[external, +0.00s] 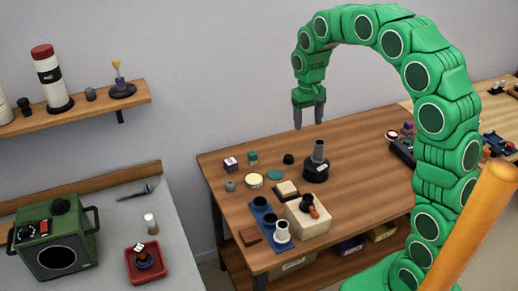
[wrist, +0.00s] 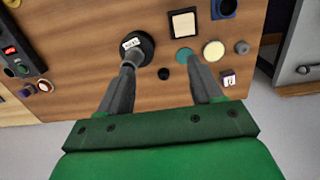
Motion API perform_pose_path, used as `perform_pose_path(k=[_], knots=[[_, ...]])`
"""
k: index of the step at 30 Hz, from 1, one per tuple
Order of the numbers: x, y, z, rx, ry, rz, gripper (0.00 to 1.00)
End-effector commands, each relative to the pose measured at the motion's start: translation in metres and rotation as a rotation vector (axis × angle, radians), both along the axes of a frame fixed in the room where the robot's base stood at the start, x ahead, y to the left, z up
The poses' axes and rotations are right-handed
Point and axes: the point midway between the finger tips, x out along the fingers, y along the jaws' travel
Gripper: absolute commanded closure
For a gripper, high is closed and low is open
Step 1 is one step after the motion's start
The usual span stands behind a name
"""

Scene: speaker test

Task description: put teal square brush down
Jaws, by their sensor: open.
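A small teal square block (external: 252,157) stands on the wooden table (external: 345,160) near its back left edge; I cannot make out whether it is a brush. In the wrist view it does not show clearly, perhaps hidden behind the right finger. A flat teal round disc (external: 275,174) lies in front of it and also shows in the wrist view (wrist: 184,56), at the right fingertip. My gripper (external: 308,119) is open and empty, high above the back of the table, fingers pointing down. In the wrist view its fingers (wrist: 160,65) are spread apart.
A black round base with a grey post (external: 318,162) stands right of the small black knob (external: 288,158). A cream disc (external: 254,181), a blue tray (external: 263,216) and a beige box (external: 308,217) stand further forward. The table's right middle is clear.

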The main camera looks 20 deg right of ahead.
Motion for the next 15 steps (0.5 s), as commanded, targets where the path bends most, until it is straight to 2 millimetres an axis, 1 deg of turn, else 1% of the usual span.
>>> perform_pose_path(k=[1, 5, 15], knots=[[-0.014, -0.005, 0.005, 0.000, 0.003, -0.001, 0.34], [-0.045, -0.014, 0.016, 0.001, 0.009, -0.002, 0.34], [-0.133, -0.035, 0.032, 0.005, 0.032, -0.002, 0.34]])
